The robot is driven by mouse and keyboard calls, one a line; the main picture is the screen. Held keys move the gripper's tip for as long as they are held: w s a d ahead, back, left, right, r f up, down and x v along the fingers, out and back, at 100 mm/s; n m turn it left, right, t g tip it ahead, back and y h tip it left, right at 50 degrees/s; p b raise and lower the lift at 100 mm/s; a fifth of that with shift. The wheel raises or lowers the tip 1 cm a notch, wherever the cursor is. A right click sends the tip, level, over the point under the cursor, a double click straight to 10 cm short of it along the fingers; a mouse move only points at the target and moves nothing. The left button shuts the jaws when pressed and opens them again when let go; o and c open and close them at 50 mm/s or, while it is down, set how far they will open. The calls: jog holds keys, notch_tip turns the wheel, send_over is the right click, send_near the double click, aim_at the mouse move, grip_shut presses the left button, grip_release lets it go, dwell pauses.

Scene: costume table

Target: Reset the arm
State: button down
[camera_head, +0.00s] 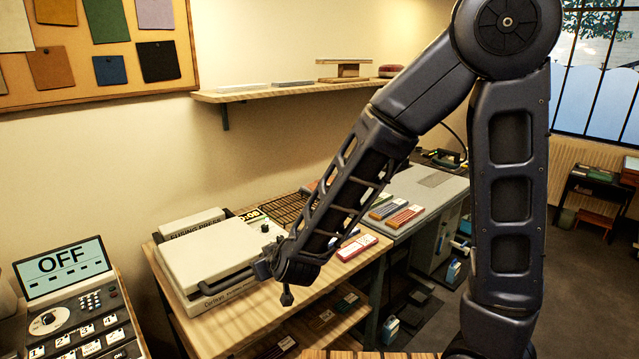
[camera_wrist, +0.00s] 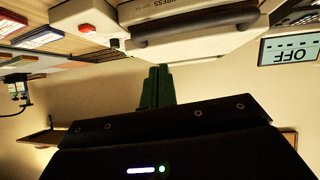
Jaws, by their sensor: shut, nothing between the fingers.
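My arm reaches from the right down to the left over the wooden bench (camera_head: 262,312). My gripper (camera_head: 262,270) is at the front right corner of the white fusing press (camera_head: 205,250), close to its dark handle (camera_head: 228,281). I cannot tell in the head view whether it touches the press. In the wrist view, which is upside down, the dark green fingers (camera_wrist: 157,84) are together with nothing between them. The press (camera_wrist: 200,28) and its handle (camera_wrist: 195,24) lie just beyond the fingertips. The press lid looks down.
A control panel (camera_head: 75,315) with an OFF display (camera_head: 63,265) stands at the left. A wall shelf (camera_head: 290,90) runs above the bench. Coloured boxes (camera_head: 404,216) lie on the grey-topped unit (camera_head: 432,182) to the right. Open floor (camera_head: 585,270) lies at the far right.

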jog(key=w+d+r+m+t+h, duration=0.1)
jog(key=w+d+r+m+h, duration=0.35)
jog(key=d, duration=0.85)
jog(key=w+d+r+m+t+h, duration=0.1)
jog(key=w+d+r+h, duration=0.6)
jog(key=d, duration=0.6)
jog(key=s+d+r+m+g, duration=0.1)
jog(key=s+d+g, duration=0.1)
jog(key=d, duration=0.5)
jog(key=s+d+r+m+g, duration=0.1)
jog(key=d+m+g, duration=0.1)
jog(key=d, duration=0.5)
jog(key=s+d+r+g+y, duration=0.2)
jog(key=s+d+r+y, duration=0.2)
jog(key=s, duration=0.7)
jog(key=shift+d+g+y, duration=0.3)
jog(key=shift+d+y, duration=0.05)
jog(key=shift+d, duration=0.5)
